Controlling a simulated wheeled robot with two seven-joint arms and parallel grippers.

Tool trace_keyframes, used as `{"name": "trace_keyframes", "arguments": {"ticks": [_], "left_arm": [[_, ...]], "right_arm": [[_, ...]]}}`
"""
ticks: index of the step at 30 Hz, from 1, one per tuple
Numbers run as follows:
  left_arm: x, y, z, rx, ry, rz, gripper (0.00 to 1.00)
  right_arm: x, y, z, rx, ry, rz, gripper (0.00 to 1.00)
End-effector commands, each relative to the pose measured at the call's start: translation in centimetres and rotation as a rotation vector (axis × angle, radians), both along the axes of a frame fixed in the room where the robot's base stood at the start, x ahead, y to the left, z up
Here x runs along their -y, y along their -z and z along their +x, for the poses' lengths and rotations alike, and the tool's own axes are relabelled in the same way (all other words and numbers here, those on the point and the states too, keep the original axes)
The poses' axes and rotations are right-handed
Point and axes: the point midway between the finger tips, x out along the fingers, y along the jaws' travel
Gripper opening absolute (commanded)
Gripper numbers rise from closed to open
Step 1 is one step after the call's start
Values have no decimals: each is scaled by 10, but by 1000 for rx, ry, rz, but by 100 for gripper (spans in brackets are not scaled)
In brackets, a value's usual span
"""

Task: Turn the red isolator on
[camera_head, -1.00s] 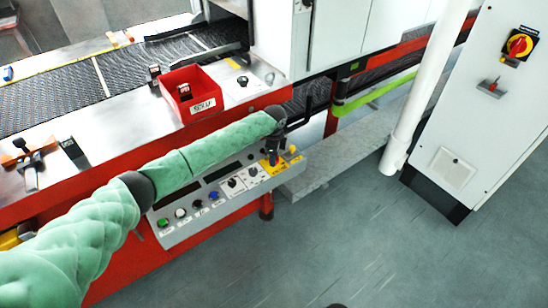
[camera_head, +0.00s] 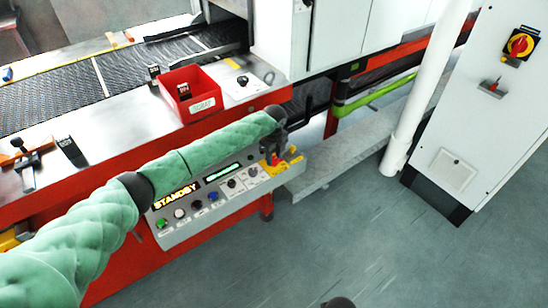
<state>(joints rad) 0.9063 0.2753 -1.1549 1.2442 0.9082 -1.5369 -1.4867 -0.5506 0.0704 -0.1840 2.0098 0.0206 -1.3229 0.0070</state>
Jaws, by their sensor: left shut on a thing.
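A small red handle on a yellow plate, the isolator (camera_head: 276,161), sits at the right end of the sloping grey control panel (camera_head: 180,236). My left gripper (camera_head: 274,154) is over it, shut on the red handle, and hides much of it. On the panel a display (camera_head: 177,196) glows with the word STANDBY. A second display (camera_head: 223,171) is lit green. Another red rotary switch on a yellow plate (camera_head: 519,45) is on the grey cabinet at the right, with no gripper near it.
Green, white, black and blue buttons and small black knobs line the panel. A red bin (camera_head: 191,96) stands on the steel bench above it, beside the mesh belt (camera_head: 60,97). A white pipe (camera_head: 425,90) rises before the cabinet (camera_head: 490,120).

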Motion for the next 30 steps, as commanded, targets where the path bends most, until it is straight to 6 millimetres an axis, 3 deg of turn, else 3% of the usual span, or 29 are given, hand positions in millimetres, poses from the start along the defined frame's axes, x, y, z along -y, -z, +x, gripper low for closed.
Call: {"name": "trace_keyframes", "arguments": {"ticks": [11, 12, 15, 27, 30], "left_arm": [[0, -2, 1, 3, 3, -1, 13], [0, -2, 1, 3, 3, -1, 43], [0, -2, 1, 3, 3, -1, 57], [0, -9, 1, 3, 3, -1, 57], [0, -21, 2, 4, 2, -1, 57]], "right_arm": [[0, 2, -2, -2, 1, 1, 45], [0, 2, -2, -1, 1, 1, 45], [0, 2, -2, -1, 1, 1, 45], [0, 4, -3, -10, -1, -1, 45], [-2, -21, 1, 5, 1, 5, 45]]}}
